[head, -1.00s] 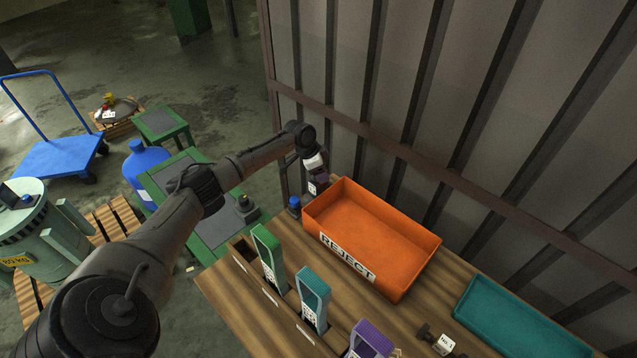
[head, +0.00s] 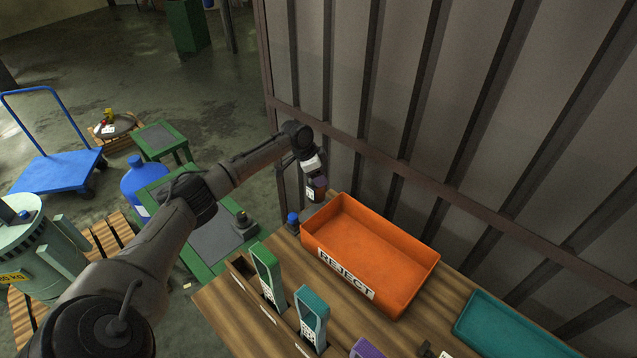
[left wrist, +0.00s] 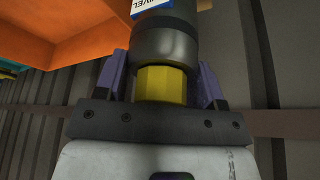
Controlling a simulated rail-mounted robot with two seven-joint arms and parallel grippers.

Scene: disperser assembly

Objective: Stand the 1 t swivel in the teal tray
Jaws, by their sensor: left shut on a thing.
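The swivel's far end is cut off by that view. In the head view its grey body is small and partly unclear below the gripper. The teal tray (head: 515,328) lies at the lower right, and the part of it in view looks empty. My right gripper is not in view.
The orange REJECT bin (head: 370,250) is empty and stands between my left gripper and the teal tray. A blue-capped item (head: 293,220) stands beside it. Green (head: 268,275), teal (head: 311,318) and purple (head: 367,348) labelled pieces line the front of the wooden table.

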